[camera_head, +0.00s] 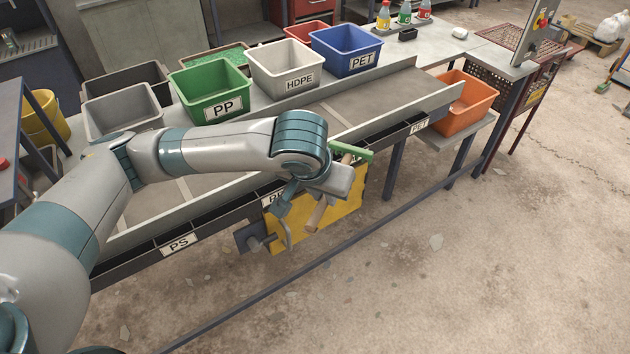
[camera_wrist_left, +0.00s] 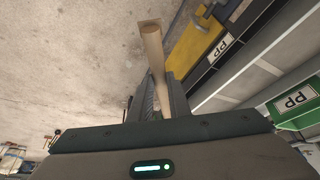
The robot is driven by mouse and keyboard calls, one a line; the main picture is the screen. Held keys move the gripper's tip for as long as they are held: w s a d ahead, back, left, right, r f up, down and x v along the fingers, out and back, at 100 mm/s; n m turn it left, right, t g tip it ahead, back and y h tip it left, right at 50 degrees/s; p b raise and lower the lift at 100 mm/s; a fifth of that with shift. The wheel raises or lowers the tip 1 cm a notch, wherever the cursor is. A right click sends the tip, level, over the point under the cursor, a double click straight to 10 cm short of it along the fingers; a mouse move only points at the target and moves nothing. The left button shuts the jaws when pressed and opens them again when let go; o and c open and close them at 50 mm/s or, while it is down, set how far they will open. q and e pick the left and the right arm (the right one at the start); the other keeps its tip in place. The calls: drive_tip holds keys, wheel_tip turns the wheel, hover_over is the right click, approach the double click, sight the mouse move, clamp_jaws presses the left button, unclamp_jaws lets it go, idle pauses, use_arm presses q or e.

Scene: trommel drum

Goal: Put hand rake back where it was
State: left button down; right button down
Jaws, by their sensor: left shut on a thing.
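The hand rake has a green head (camera_head: 352,152) and a pale wooden handle (camera_head: 317,216). In the head view its handle hangs down below my left wrist, in front of the yellow panel. In the left wrist view the wooden handle (camera_wrist_left: 153,48) runs away from the camera between the fingers. My left gripper (camera_wrist_left: 163,97) is shut on the handle; in the head view my wrist hides most of the grip. The yellow panel (camera_head: 345,211) hangs on the front of the conveyor, with a grey block (camera_head: 250,238) at its left. My right gripper is not in view.
The conveyor (camera_head: 367,97) runs behind my left arm, with labelled bins along its far side: green PP (camera_head: 211,80), grey HDPE (camera_head: 276,57) and blue PET (camera_head: 348,39). An orange bin (camera_head: 477,84) stands at its right end. The floor in front is open beyond a low rail (camera_head: 380,236).

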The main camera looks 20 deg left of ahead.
use_arm(q)
drive_tip(key=shift+n, duration=0.3)
drive_tip(key=f, duration=0.2)
drive_tip(key=s+a+f, duration=0.1)
drive_tip(key=f, duration=0.1)
drive_tip(key=a+f, duration=0.1)
drive_tip(key=f, duration=0.1)
drive_tip(key=shift+s, duration=0.2)
drive_tip(key=a+f+n, duration=0.1)
drive_tip(key=a+f, duration=0.2)
drive_tip(key=a, duration=0.4)
drive_tip(key=shift+s+f+y, duration=0.15)
drive_tip(key=shift+s+y, duration=0.1)
drive_tip(key=shift+y, duration=0.05)
drive_tip(key=shift+d, duration=0.1)
